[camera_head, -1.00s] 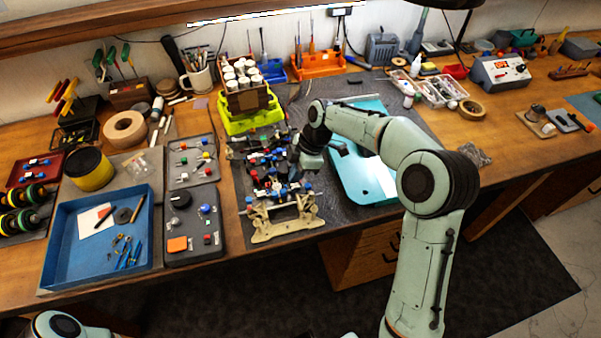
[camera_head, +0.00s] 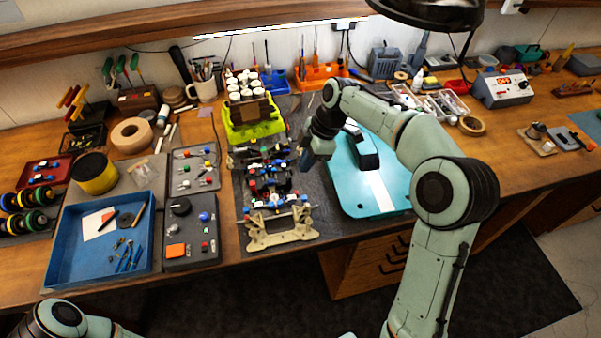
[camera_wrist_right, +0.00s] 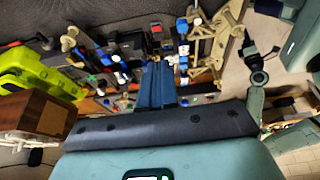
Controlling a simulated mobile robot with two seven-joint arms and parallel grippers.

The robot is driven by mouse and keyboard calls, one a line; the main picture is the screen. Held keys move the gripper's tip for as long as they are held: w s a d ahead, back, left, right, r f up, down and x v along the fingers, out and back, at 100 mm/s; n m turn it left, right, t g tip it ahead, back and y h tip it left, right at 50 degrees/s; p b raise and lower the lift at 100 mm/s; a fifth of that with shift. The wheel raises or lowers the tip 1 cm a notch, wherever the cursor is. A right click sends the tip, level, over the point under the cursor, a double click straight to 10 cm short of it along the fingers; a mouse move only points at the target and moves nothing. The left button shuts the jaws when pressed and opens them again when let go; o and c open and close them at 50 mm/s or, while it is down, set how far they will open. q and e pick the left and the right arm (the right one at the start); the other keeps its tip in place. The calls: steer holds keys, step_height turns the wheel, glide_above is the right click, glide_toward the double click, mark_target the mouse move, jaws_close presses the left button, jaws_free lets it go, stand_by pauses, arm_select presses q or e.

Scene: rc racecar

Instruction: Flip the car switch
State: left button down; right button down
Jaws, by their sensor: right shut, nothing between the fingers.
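The RC car chassis (camera_head: 277,198) lies on the dark mat, with red, blue and black parts and a cream bumper (camera_head: 283,232) at its near end. It also shows in the right wrist view (camera_wrist_right: 185,45). I cannot make out which small part is its switch. My right gripper (camera_head: 306,165) is just right of the chassis in the head view, above the mat. Its blue fingers (camera_wrist_right: 157,82) are together and empty, pointing toward the chassis in the right wrist view. My left arm (camera_head: 62,318) shows at the lower left; its gripper is out of view.
A teal car body (camera_head: 350,190) with a white stripe lies right of the chassis. A yellow-green box (camera_head: 237,132) stands behind the chassis. Grey trays (camera_head: 180,250) of small parts and a blue tray (camera_head: 62,258) lie to the left.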

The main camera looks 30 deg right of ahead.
steer(key=shift+d+v, duration=0.15)
steer(key=shift+v, duration=0.8)
steer(key=shift+d+v, duration=0.15)
steer(key=shift+v, duration=0.8)
steer(key=shift+s+f, duration=0.1)
